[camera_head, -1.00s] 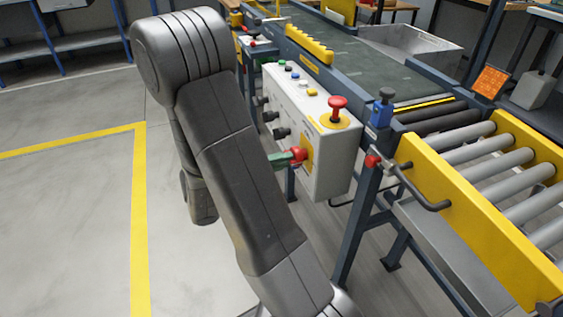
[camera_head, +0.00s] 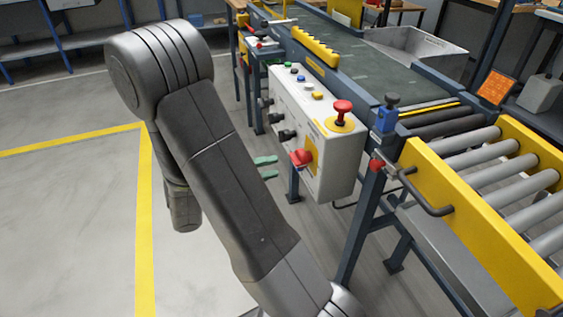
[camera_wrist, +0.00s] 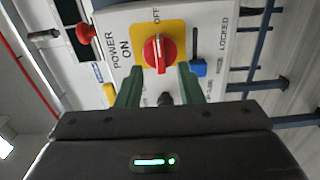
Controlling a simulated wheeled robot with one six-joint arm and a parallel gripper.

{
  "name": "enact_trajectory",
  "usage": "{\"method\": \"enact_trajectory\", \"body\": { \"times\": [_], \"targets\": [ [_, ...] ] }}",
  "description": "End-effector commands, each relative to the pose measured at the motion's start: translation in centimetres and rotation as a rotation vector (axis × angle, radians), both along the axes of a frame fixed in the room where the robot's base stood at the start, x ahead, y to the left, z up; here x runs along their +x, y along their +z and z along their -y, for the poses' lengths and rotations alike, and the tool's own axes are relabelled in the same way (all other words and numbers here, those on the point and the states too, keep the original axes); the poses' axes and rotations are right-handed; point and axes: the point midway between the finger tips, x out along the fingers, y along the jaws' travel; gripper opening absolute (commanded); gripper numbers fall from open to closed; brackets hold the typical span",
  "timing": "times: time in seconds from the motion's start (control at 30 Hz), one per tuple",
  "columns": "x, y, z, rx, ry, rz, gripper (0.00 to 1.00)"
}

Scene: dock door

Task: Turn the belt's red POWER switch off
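In the head view my gripper (camera_head: 267,167) is left of the switch with a clear gap. My arm hides part of the gripper.
A red mushroom button (camera_head: 342,110) stands on the box's top, with several small buttons (camera_head: 302,81) beside it. Black knobs (camera_head: 288,135) stick out of the box's side. The conveyor belt (camera_head: 345,58) and yellow-sided rollers (camera_head: 480,225) lie behind and right. Floor at left is clear.

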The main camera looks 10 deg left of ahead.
Motion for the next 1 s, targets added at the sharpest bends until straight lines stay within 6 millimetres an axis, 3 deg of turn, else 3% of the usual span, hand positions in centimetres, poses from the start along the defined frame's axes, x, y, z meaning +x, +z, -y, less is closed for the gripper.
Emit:
{"method": "enact_trajectory", "body": {
  "times": [0.2, 0.43, 1.0],
  "targets": [
    [-2.5, 0.2, -3.8, 0.001, 0.005, 0.000, 0.34],
    [-4.4, 0.1, -6.5, 0.001, 0.002, -0.001, 0.34],
    [-4.7, -0.1, -6.8, 0.001, -0.002, -0.001, 0.34]
  ]
}}
